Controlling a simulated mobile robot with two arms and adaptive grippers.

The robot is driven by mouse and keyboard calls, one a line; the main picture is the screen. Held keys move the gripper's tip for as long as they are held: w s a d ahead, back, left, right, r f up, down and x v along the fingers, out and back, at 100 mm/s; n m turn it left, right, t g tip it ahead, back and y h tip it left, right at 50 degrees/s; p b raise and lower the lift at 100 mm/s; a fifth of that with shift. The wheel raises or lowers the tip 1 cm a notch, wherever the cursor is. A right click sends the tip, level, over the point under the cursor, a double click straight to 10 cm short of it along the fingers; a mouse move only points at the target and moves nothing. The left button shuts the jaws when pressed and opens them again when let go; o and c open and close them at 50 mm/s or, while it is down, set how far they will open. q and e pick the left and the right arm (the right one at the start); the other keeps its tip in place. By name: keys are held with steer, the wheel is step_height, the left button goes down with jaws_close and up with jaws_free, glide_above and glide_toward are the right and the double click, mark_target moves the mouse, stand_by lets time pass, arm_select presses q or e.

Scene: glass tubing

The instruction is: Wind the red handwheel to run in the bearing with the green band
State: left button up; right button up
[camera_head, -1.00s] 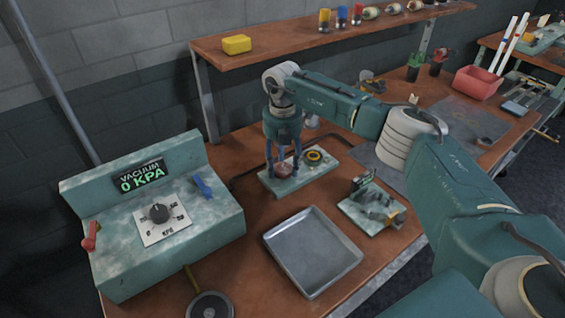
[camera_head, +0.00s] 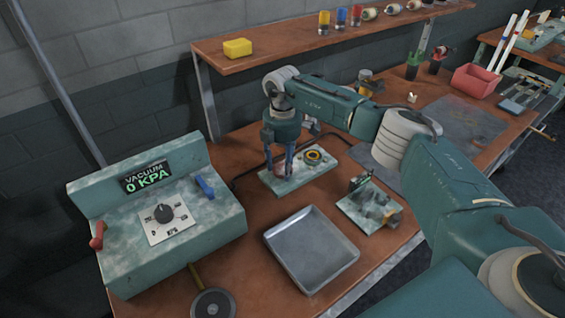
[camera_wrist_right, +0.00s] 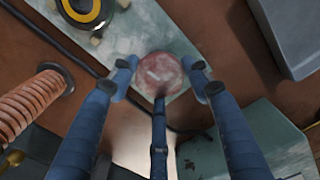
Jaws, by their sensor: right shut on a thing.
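A round, reddish handwheel (camera_wrist_right: 162,73) sits on a pale green base plate (camera_head: 320,173) on the bench. It shows faintly between the fingers in the head view (camera_head: 279,168). My right gripper (camera_head: 280,166) points straight down over it. In the right wrist view my right gripper (camera_wrist_right: 162,80) has its three blue fingers closed around the wheel's rim. A black and yellow ring (camera_head: 313,156) stands beside the wheel on the same plate. My left gripper is out of view.
A vacuum console (camera_head: 165,225) stands at the left. A grey metal tray (camera_head: 312,250) lies in front of the plate, and a small green fixture (camera_head: 370,206) stands at its right. A shelf (camera_head: 300,50) holding small parts runs behind.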

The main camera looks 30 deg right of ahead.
mark_target(283, 167)
steer(key=shift+w+r+m, duration=0.1)
steer(key=shift+m, duration=0.3)
steer(key=o, duration=1.1)
step_height(283, 167, up, 12)
steer(key=shift+f, duration=0.1)
